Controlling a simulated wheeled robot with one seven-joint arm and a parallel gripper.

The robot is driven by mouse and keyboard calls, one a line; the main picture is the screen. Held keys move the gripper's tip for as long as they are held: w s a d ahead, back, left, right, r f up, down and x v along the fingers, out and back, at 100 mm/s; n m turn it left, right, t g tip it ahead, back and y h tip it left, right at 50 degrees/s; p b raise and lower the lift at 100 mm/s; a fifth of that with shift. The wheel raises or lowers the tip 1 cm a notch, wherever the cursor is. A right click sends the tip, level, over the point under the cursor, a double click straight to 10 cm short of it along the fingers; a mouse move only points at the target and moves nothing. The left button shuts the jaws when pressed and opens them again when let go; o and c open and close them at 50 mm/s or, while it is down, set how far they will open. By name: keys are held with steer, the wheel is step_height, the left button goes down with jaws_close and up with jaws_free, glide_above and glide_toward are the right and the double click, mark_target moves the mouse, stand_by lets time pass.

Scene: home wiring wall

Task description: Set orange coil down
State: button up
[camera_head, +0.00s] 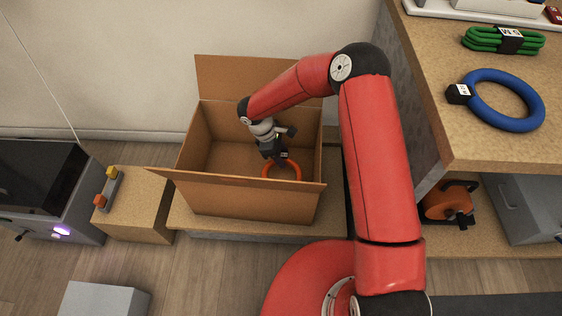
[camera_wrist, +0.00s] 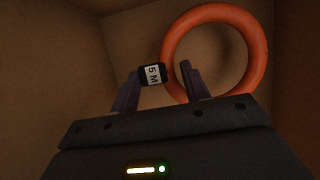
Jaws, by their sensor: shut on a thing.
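The orange coil (camera_head: 283,168) is a ring inside the open cardboard box (camera_head: 245,200). My gripper (camera_head: 279,156) reaches down into the box and is shut on the coil at its black tag. In the wrist view the orange coil (camera_wrist: 258,58) extends to the upper right of my gripper (camera_wrist: 165,82). The black tag with a white "5 M" label (camera_wrist: 152,75) sits between the fingers. The box's front wall hides part of the coil in the head view, and I cannot tell whether the coil touches the box floor.
A blue coil (camera_head: 540,108) and a green coil bundle (camera_head: 490,41) lie on the wooden counter (camera_head: 480,148) at right. An orange reel (camera_head: 447,203) and a grey case (camera_head: 520,205) are below it. The box's walls and raised flaps surround my gripper.

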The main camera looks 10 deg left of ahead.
steer(key=shift+f, duration=2.2)
steer(key=o, duration=1.3)
steer(key=shift+f, duration=0.1)
steer(key=shift+c, duration=0.2)
steer(key=v, duration=1.2)
steer(key=shift+a, duration=0.1)
